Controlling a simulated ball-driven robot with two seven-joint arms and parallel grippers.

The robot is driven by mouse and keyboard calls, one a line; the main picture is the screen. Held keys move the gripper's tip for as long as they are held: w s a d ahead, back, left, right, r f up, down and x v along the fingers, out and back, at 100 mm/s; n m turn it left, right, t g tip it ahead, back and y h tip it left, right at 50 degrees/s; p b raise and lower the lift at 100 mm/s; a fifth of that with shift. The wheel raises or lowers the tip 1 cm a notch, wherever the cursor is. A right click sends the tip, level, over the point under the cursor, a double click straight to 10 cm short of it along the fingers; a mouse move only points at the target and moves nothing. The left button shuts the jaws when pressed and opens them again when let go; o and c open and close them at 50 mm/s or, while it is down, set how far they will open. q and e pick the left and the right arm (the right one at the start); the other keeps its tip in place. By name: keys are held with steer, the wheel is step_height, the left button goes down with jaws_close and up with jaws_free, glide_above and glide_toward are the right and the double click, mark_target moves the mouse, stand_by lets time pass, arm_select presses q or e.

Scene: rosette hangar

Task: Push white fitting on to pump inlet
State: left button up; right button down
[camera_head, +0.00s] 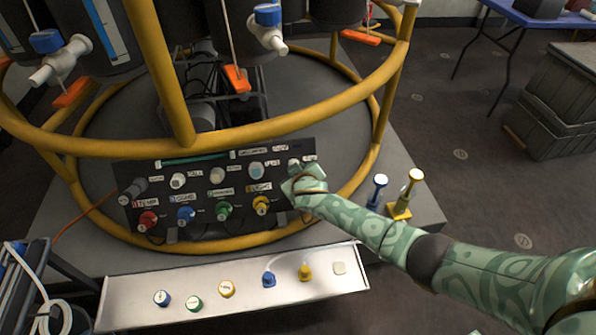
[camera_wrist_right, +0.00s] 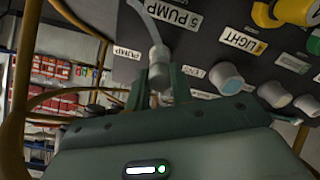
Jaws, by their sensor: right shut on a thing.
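My right gripper (camera_head: 297,182) is at the right end of the dark panel, in front of its upper right corner. In the right wrist view its two fingers (camera_wrist_right: 161,88) are shut on the white fitting (camera_wrist_right: 158,66), a small pale cylinder with a soft grey tube (camera_wrist_right: 151,22) running from it. The fitting is close to the panel face, beside a label reading PUMP (camera_wrist_right: 127,53). The pump inlet is hidden behind the fitting and fingers, and I cannot tell whether they touch. My left gripper is not in view.
The panel (camera_head: 190,205) carries white ports above red, blue, green and yellow connectors. A yellow tubular frame (camera_head: 230,135) curves around it. A silver tray (camera_head: 130,290) with several small caps lies in front. Blue (camera_head: 377,190) and yellow (camera_head: 405,195) fittings stand to the right.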

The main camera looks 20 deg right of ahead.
steer(key=c, duration=1.1)
jaws_free()
steer(key=shift+c, duration=0.2)
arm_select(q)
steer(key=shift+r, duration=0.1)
arm_select(e)
steer(key=shift+s+r, duration=0.1)
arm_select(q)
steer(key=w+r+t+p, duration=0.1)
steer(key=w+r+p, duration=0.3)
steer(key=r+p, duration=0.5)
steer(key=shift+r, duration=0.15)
arm_select(e)
steer(key=v, duration=1.6)
steer(key=shift+s, duration=0.1)
